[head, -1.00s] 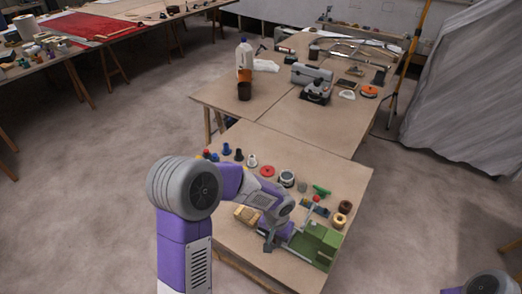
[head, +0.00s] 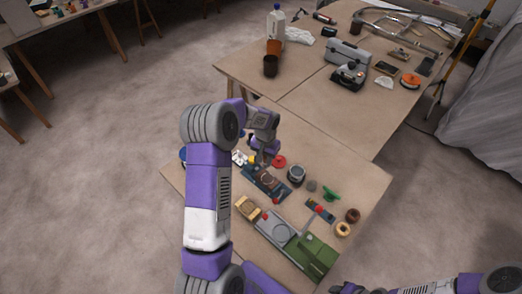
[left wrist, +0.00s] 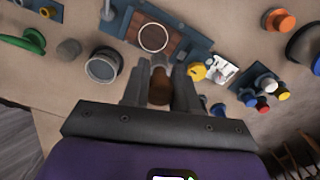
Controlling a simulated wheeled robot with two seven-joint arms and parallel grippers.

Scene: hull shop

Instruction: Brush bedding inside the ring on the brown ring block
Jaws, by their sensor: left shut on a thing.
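The brown ring block (head: 265,181) sits on a blue-grey board on the near bench. In the left wrist view the block (left wrist: 174,49) carries a thin pale ring (left wrist: 153,37) with brown surface inside it. My left gripper (head: 265,160) is over the bench, close to the far side of the block. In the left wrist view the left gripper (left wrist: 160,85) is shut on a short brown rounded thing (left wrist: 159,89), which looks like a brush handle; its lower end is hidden. I cannot see bedding clearly. My right gripper (head: 347,288) shows only partly at the bottom edge.
A yellow knob (left wrist: 197,72) and white card (left wrist: 221,70) lie beside the board.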

